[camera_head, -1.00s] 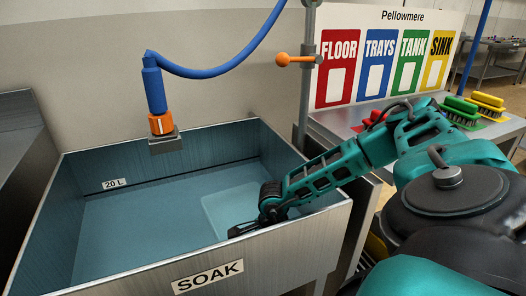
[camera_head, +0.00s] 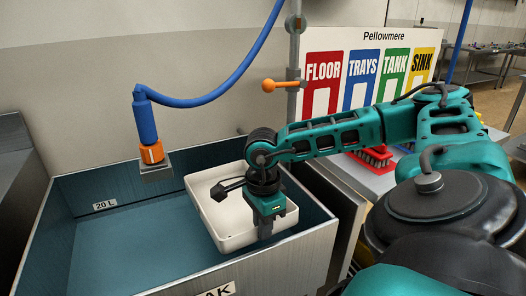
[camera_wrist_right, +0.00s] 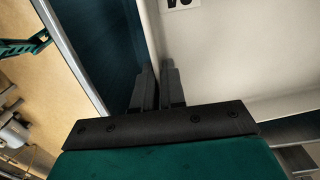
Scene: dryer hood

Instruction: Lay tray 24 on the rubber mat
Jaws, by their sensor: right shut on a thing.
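A white tray (camera_head: 213,214) is held above the water of the soak tank (camera_head: 85,285), tilted, in the head view. My right gripper (camera_head: 264,230) is shut on the tray's near right rim. In the right wrist view the tray (camera_wrist_right: 235,55) fills the right side, with its wall between the fingers of my right gripper (camera_wrist_right: 158,92). A dark printed mark is cut off at the top of that view, so I cannot read the tray's number. My left gripper is out of view. I cannot make out a rubber mat.
A blue hose ends in an orange-collared nozzle (camera_head: 152,155) just left of the tray. A post with an orange lever (camera_head: 283,86) stands behind the tank. A steel counter with brushes (camera_head: 375,156) and a coloured sign board (camera_head: 372,70) lie to the right.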

